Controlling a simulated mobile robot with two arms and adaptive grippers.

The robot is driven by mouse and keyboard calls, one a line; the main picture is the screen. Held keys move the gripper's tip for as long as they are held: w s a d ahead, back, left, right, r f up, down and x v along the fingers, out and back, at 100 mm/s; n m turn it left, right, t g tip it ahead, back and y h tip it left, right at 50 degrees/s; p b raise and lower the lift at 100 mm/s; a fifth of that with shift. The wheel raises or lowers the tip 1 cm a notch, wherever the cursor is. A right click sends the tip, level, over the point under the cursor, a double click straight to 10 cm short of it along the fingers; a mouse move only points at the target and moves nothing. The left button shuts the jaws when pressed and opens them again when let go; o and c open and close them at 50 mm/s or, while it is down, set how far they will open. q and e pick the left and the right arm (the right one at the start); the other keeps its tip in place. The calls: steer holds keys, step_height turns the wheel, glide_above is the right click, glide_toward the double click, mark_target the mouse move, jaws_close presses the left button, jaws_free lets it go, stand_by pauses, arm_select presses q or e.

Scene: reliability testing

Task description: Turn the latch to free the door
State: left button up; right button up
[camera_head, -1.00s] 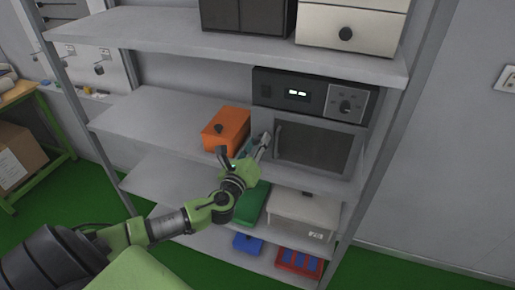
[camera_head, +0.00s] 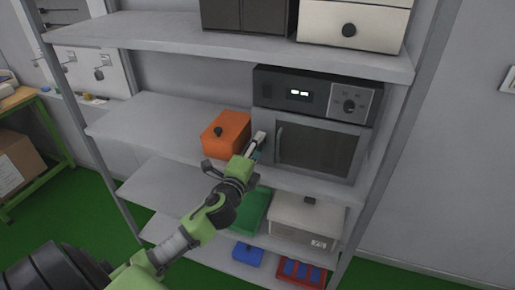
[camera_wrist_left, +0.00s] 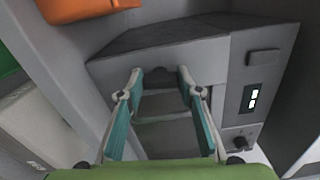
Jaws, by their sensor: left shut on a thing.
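The grey oven-like unit has a dark-windowed door (camera_head: 318,150) that looks closed, with a vertical handle (camera_head: 279,147) on its left side. My left gripper (camera_head: 260,138) is at the left front edge of the unit, just left of the handle. In the left wrist view the fingertips of my left gripper (camera_wrist_left: 161,76) stand a little apart at the unit's grey front. The gripper is shut on a small part there, probably the latch. My right gripper is not in view.
The control panel (camera_head: 311,95) with a lit display sits above the door. An orange box (camera_head: 226,134) stands close to the left of my gripper. The shelf (camera_head: 150,123) farther left is bare. A green box (camera_head: 254,212) and a pale box (camera_head: 305,218) are below.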

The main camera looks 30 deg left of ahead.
arm_select(q)
steer(key=shift+n, duration=0.6)
steer(key=o, duration=0.8)
steer(key=v, duration=1.2)
steer(key=shift+a+f, duration=0.1)
